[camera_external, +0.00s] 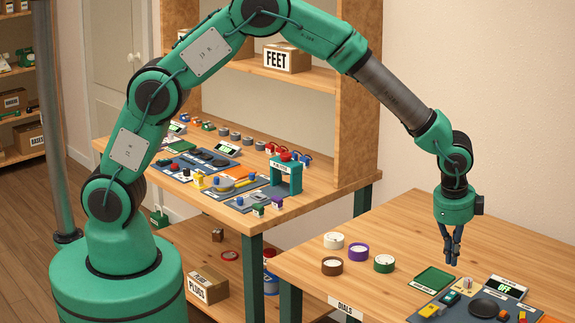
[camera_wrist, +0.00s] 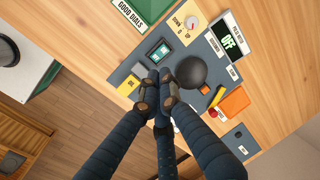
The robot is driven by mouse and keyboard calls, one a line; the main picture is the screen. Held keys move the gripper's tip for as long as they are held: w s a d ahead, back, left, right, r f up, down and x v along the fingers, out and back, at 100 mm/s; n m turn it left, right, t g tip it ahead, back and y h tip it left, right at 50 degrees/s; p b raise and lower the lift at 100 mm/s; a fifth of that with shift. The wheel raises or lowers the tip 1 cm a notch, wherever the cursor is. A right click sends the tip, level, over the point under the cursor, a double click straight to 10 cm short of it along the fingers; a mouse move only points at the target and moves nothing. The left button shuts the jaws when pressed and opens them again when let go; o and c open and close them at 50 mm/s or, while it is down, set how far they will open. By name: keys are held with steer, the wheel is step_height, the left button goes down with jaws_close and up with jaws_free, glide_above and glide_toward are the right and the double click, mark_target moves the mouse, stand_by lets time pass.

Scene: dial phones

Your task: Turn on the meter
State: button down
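The meter is a small display reading OFF (camera_external: 505,289) at the right table's back; it also shows at the upper right of the wrist view (camera_wrist: 229,40). A grey-blue panel holds a white and red dial (camera_wrist: 190,24) marked DOWN, 0, UP, a small teal-framed device (camera_wrist: 158,50), a black round disc (camera_external: 484,307) and a yellow block (camera_external: 429,310). My gripper (camera_external: 451,260) points down, apart from and above the table. Its dark fingertips (camera_wrist: 159,86) are together with nothing seen between them.
A green tray (camera_external: 434,280) labelled GOOD DIALS lies beside the panel. Several round dials, including a green-rimmed one (camera_external: 384,263), stand to the left. An orange pad (camera_wrist: 235,102) lies at the panel's other side. A cluttered second table (camera_external: 330,187) with shelves stands behind.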

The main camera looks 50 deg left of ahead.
mark_target(450, 295)
steer(key=f, duration=0.3)
steer(key=w+f+b, duration=0.1)
steer(key=f, duration=0.2)
steer(key=w+f+b, duration=0.1)
steer(key=f, duration=0.3)
steer(key=shift+f, duration=0.1)
steer(key=shift+p, duration=0.35)
